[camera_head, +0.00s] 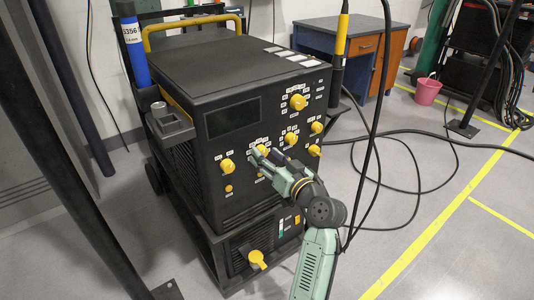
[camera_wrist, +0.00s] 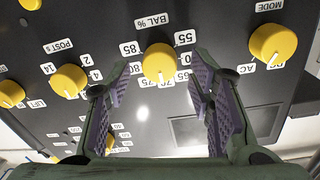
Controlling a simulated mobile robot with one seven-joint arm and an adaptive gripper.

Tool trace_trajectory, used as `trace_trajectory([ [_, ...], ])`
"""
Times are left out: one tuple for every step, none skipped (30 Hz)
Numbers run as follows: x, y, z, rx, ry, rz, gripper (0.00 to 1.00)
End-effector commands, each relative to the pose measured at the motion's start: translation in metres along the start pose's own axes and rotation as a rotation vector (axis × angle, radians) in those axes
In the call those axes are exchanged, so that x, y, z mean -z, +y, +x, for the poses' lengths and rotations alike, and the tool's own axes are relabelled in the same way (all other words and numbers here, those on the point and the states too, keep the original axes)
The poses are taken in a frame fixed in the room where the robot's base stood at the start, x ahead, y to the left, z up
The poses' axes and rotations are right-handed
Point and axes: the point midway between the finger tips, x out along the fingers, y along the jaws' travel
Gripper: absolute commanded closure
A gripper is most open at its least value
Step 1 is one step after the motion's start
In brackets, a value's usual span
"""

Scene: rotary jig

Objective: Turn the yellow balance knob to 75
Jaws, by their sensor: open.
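The yellow balance knob (camera_wrist: 159,62), under the upside-down label BAL %, sits on the dark front panel in the middle of the wrist view. Numbers ring it, among them 55, 75 and 85; I cannot tell surely which one it points at. In the head view the balance knob (camera_head: 263,149) is partly hidden behind my gripper (camera_head: 264,155). In the wrist view my gripper (camera_wrist: 157,88) is open, with one purple-padded finger toward each side of the knob. The fingers look apart from the knob, and nothing is held.
The black machine (camera_head: 235,75) has a yellow handle and stands on a cart. Loose black cables (camera_head: 414,180) lie on the floor at right. A desk (camera_head: 355,45) stands behind.

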Motion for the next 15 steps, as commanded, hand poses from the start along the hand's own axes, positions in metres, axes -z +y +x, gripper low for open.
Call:
trace_trajectory([
  [0.0007, -0.0002, 0.0034, 0.000, 0.000, 0.000, 0.52],
  [0.0006, 0.0000, 0.0047, -0.001, 0.000, 0.000, 0.52],
  [0.0003, 0.0001, 0.0060, -0.001, 0.000, 0.000, 0.52],
  [0.0001, 0.0002, 0.0067, -0.001, 0.000, 0.000, 0.52],
  [-0.0001, 0.0002, 0.0071, -0.001, 0.000, 0.000, 0.52],
  [-0.0003, 0.0003, 0.0073, -0.001, 0.000, 0.000, 0.52],
  [-0.0004, 0.0003, 0.0073, -0.001, 0.000, 0.000, 0.52],
  [-0.0004, 0.0003, 0.0072, -0.001, 0.000, 0.000, 0.52],
  [-0.0004, 0.0003, 0.0071, -0.001, 0.000, 0.000, 0.52],
  [-0.0004, 0.0003, 0.0071, -0.001, 0.000, 0.000, 0.52],
  [-0.0003, 0.0003, 0.0070, -0.001, 0.000, 0.000, 0.52],
  [-0.0003, 0.0003, 0.0070, -0.001, 0.000, 0.000, 0.54],
  [-0.0003, 0.0002, 0.0070, -0.001, 0.000, 0.000, 0.56],
  [-0.0003, 0.0002, 0.0069, -0.001, 0.000, 0.000, 0.58],
  [-0.0003, 0.0002, 0.0069, -0.001, 0.000, 0.000, 0.60],
])
